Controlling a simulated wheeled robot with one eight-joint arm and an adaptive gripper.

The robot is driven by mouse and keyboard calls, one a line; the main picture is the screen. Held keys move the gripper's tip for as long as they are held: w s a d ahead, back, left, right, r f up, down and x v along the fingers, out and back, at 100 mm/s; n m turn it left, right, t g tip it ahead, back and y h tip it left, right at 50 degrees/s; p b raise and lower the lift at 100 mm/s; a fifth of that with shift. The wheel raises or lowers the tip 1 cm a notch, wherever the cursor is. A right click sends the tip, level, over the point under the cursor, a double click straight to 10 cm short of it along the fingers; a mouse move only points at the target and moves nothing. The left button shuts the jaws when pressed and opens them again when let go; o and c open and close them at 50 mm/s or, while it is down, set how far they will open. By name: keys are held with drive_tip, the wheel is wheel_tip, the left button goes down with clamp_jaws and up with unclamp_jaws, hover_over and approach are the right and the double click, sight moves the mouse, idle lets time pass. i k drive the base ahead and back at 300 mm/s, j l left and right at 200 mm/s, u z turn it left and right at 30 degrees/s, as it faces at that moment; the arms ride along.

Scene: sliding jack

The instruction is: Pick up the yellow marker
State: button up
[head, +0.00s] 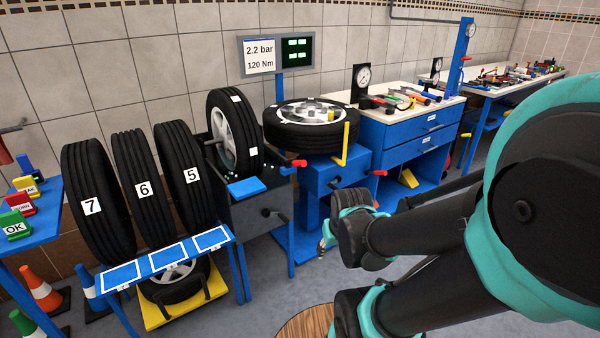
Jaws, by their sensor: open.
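A small yellow marker block (27,185) with a partly readable white label stands on the blue table at the left edge. A red block (20,205) and a green block marked OK (15,228) stand in front of it. No other thing is clearly a yellow marker. My gripper (326,238) shows small at the end of my dark arm, near the middle of the picture and low in front of the blue wheel stand. It is open and far to the right of the yellow block. My wrist hides part of it, and I see nothing held in it.
Tyres 7 (91,207), 6 (144,189) and 5 (191,175) stand between my gripper and the left table (45,240). A low blue rack (165,258) is in front of them. An orange cone (40,289) stands at the lower left. Grey floor is clear at the centre.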

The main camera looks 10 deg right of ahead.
sight(28, 182)
drive_tip(key=k+j+z, duration=0.15)
drive_tip(key=j, duration=0.15)
drive_tip(key=u, duration=1.85)
